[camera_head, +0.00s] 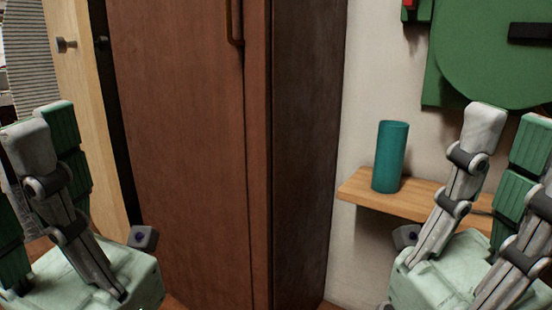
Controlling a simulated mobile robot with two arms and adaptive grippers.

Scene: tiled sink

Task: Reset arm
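My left gripper (43,130) is at the lower left, with its pale green palm low and its jointed grey and green fingers pointing up. My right gripper (508,130) is at the lower right in a similar upright pose. Both look open and empty, with the fingers extended. The left one is partly cut off by the left picture edge and the right one by the right edge. Nothing is seen held in either.
A brown wooden cabinet (185,140) fills the middle. A teal cylinder (391,158) stands upright on a wooden shelf (358,190), just left of my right gripper's fingers. A round green object (490,60) hangs on the wall above. A pale wood panel (80,90) with knobs is at left.

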